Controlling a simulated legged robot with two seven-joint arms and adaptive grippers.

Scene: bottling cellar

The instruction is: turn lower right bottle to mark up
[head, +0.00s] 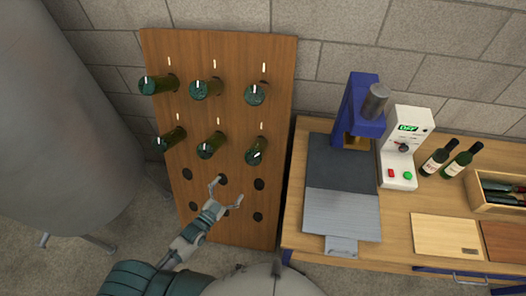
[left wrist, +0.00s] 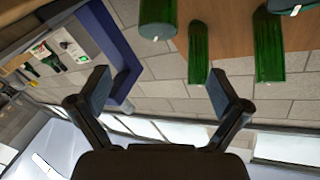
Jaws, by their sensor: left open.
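The wooden rack (head: 228,225) holds green bottles in two rows, their butts sticking out. The lower right bottle (head: 257,149) is in the right column of the second row. A small pale mark shows on its butt; its exact direction is too small to tell. A white tick stands on the board above each upper-row bottle. My left gripper (head: 229,190) is open and empty, below and left of that bottle and apart from it. In the left wrist view the open fingers (left wrist: 161,92) have nothing between them; several green bottles (left wrist: 198,52) show above. My right gripper is not in view.
Empty holes fill the rack's lower rows. A workbench (head: 393,228) to the right carries a blue press (head: 355,108), a white control box (head: 399,150) reading OFF, two dark bottles (head: 438,158) and a wooden crate (head: 484,205). A grey tank (head: 62,120) stands left.

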